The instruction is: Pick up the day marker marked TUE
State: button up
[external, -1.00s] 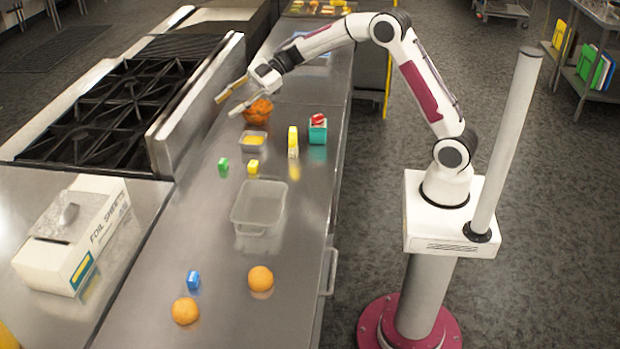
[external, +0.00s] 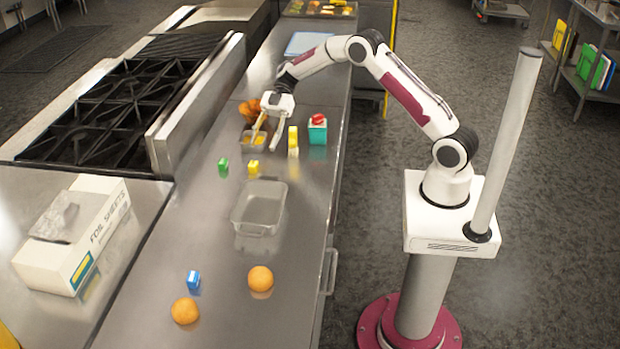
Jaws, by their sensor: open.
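Small blocks that look like day markers stand on the steel counter (external: 215,245): a green one (external: 223,165), a yellow one with a pale side (external: 253,167), and a blue-and-white one (external: 193,280) nearer the camera. Their lettering is too small to read, so I cannot tell which is marked TUE. My gripper (external: 265,143) is open and points down. Its fingers are in front of or above a small tub of yellow contents (external: 247,139), behind the yellow block in the picture. I see nothing between the fingers.
An upright yellow-and-white item (external: 293,140) and a teal box with a red top (external: 318,130) stand right of my gripper. A clear empty container (external: 244,222) and two orange fruits (external: 261,279) are nearer. An orange object (external: 248,109) sits behind. The stove (external: 125,105) borders the left.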

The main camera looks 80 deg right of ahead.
aim_at(254, 162)
jog(key=shift+x, duration=1.3)
jog(key=shift+w+a, duration=0.1)
jog(key=shift+a, duration=0.05)
jog(key=shift+r+x, duration=0.15)
jog(key=shift+x, duration=1.1)
jog(key=shift+r+x, duration=0.15)
jog(key=shift+x, duration=1.05)
jog(key=shift+w+a, duration=0.1)
jog(key=shift+a, duration=0.1)
jog(key=c, duration=1.1)
